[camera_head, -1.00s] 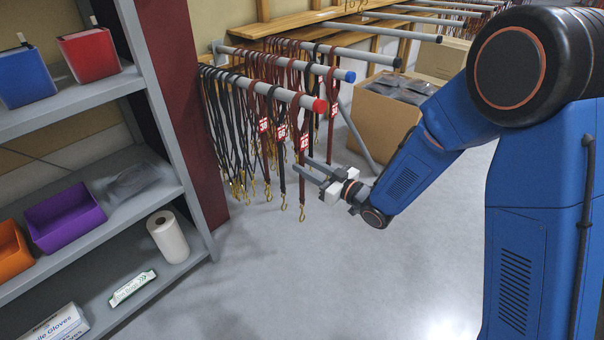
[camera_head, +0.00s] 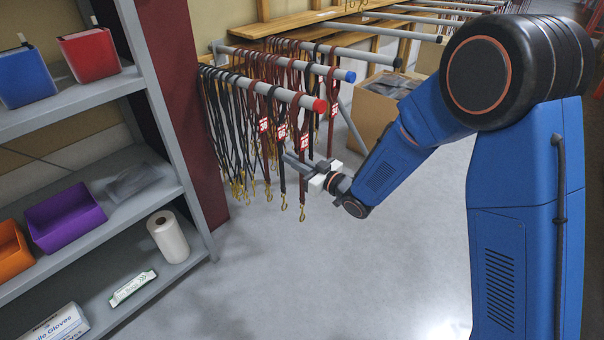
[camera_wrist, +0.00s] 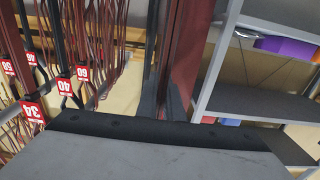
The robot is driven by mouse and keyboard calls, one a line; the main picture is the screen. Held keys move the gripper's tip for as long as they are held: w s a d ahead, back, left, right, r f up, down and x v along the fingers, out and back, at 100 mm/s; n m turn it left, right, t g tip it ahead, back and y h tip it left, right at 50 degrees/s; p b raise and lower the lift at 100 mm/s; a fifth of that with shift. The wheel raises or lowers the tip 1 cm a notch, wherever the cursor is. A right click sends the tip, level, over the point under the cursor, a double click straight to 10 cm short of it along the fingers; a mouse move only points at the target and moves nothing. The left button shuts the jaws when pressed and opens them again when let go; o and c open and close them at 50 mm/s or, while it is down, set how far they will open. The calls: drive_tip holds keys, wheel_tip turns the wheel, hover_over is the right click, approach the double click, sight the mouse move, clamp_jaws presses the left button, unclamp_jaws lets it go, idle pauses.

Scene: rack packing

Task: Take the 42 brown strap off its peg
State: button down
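The 42 brown strap (camera_head: 303,185) hangs frontmost on the red-tipped peg (camera_head: 292,97), with a red-and-white tag and a brass hook at its bottom. Its tag digits are small but look like 42. My gripper (camera_head: 289,160) is below the tag, with its fingers pointing left at the strap's height and crossing it. The fingers look parted. In the wrist view the dark fingers (camera_wrist: 162,98) show in the middle, with a reddish strip between or just behind them; contact cannot be told.
More brown and black straps (camera_head: 230,130) hang behind on the same peg, close by. A blue-tipped peg (camera_head: 345,75) is behind it. A grey shelf (camera_head: 165,195) and a maroon post (camera_head: 200,120) stand left. A cardboard box (camera_head: 372,115) is behind. The floor in front is clear.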

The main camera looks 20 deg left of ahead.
sight(300, 154)
idle(0.3)
drive_tip(key=shift+r, duration=0.65)
drive_tip(key=shift+s+d+r, duration=0.15)
drive_tip(key=shift+d+r, duration=0.2)
drive_tip(key=shift+r, duration=0.25)
drive_tip(key=shift+s+d+r, duration=0.1)
drive_tip(key=shift+d+r, duration=0.2)
drive_tip(key=shift+r, duration=0.25)
drive_tip(key=v, duration=1.6)
drive_tip(key=shift+s+d, duration=0.15)
drive_tip(key=shift+d, duration=0.1)
drive_tip(key=shift+f, duration=0.1)
